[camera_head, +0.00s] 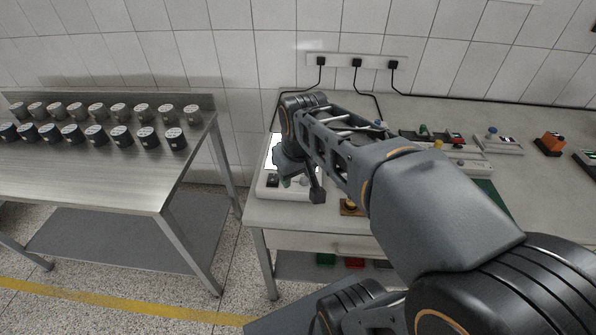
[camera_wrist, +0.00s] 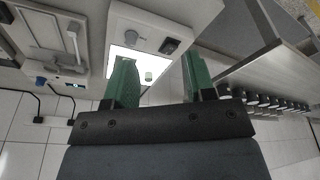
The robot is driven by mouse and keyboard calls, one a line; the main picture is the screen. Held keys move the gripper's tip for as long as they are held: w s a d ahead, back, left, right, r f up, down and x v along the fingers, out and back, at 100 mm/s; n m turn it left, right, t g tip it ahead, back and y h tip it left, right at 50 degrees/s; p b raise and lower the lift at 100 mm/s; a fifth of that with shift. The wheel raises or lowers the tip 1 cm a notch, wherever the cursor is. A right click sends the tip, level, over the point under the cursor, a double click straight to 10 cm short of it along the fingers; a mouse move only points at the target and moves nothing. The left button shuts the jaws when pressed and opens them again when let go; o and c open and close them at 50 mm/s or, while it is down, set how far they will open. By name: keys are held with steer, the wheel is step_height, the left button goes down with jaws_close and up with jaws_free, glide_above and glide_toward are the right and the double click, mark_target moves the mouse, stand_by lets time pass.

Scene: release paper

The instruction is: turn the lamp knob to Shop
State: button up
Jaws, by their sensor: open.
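The lamp is a white box (camera_head: 268,190) with a brightly lit panel (camera_head: 271,153), at the left end of the right-hand table. In the wrist view, the white box (camera_wrist: 165,22) carries a round grey knob (camera_wrist: 138,43) and a black switch (camera_wrist: 170,46) beside it. The lit panel also shows there (camera_wrist: 128,66). Position labels around the knob are too small to read. My gripper (camera_wrist: 160,74) is open, with green fingers spread apart. It is over the lamp, with nothing held; the knob lies beyond the fingertips, nearer the left finger. My arm hides part of the lamp in the head view.
Other devices, including an orange-topped box (camera_head: 550,143), stand on the right-hand table. A power strip (camera_head: 355,61) with black plugs is on the tiled wall.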

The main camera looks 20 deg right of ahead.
mark_target(304, 176)
steer(key=w+d+n+g+b, duration=0.2)
steer(key=w+d+g+b, duration=0.1)
steer(key=w+d, duration=0.55)
steer(key=f, duration=0.4)
steer(key=w+f+b, duration=0.1)
steer(key=f, duration=0.4)
steer(key=w+a+f, duration=0.1)
steer(key=f, duration=0.4)
steer(key=c, duration=0.9)
